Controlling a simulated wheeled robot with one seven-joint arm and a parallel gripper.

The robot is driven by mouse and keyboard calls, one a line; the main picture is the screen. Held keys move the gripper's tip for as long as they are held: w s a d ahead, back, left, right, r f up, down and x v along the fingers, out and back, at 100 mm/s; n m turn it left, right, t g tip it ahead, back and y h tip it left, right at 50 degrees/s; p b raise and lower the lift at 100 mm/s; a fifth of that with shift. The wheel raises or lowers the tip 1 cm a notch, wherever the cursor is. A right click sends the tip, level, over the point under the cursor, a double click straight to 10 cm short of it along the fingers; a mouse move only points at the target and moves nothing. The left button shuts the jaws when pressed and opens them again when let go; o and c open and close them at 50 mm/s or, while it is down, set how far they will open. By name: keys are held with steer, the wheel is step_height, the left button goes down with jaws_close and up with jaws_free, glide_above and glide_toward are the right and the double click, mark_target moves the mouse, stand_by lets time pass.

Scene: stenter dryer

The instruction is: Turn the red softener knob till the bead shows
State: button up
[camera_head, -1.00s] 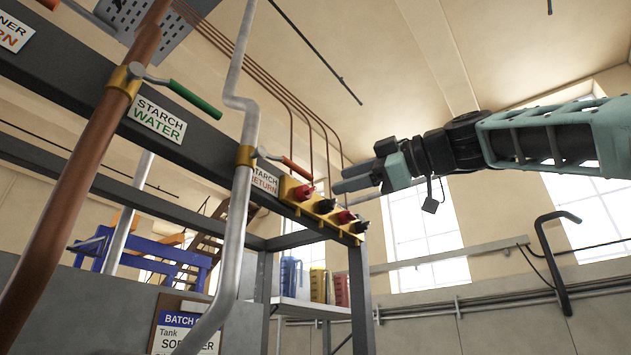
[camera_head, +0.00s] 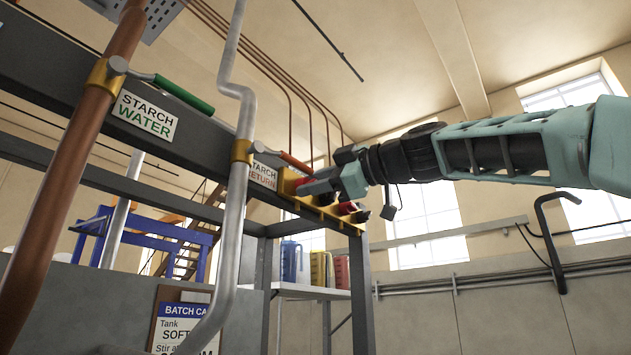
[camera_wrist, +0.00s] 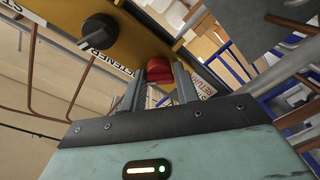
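A yellow panel (camera_head: 288,185) at the end of the dark beam carries red and black knobs. In the wrist view a red knob (camera_wrist: 159,69) lies between and just beyond my two fingertips; I cannot tell whether they touch it. A label reading in part "...TENER" (camera_wrist: 116,66) is beside it. My gripper (camera_wrist: 160,80) is open, one finger on each side of the knob. In the head view my gripper (camera_head: 306,188) is at the panel and hides part of its knobs. I make out no bead.
A black knob (camera_wrist: 99,31) is close on the same panel, and another red knob (camera_head: 348,207) sits past my gripper. A bent grey pipe (camera_head: 237,190) and a lever with an orange handle (camera_head: 296,162) are nearby. Jugs (camera_head: 290,261) stand on a shelf below.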

steer(key=shift+d+m, duration=0.1)
steer(key=shift+m, duration=0.3)
steer(key=shift+a+f+n+t+h+p, duration=0.1)
steer(key=shift+n+t+h+p, duration=0.3)
steer(key=shift+n, duration=5.2)
steer(key=shift+a+f+n+t+h+p, duration=0.1)
steer(key=shift+n+t+h+p, duration=0.25)
steer(key=shift+n, duration=5.25)
steer(key=shift+n+t+h+p, duration=0.25)
steer(key=shift+n+t+p, duration=0.3)
steer(key=shift+n, duration=5.05)
steer(key=shift+f, duration=0.1)
steer(key=o, duration=0.9)
steer(key=shift+s, duration=0.1)
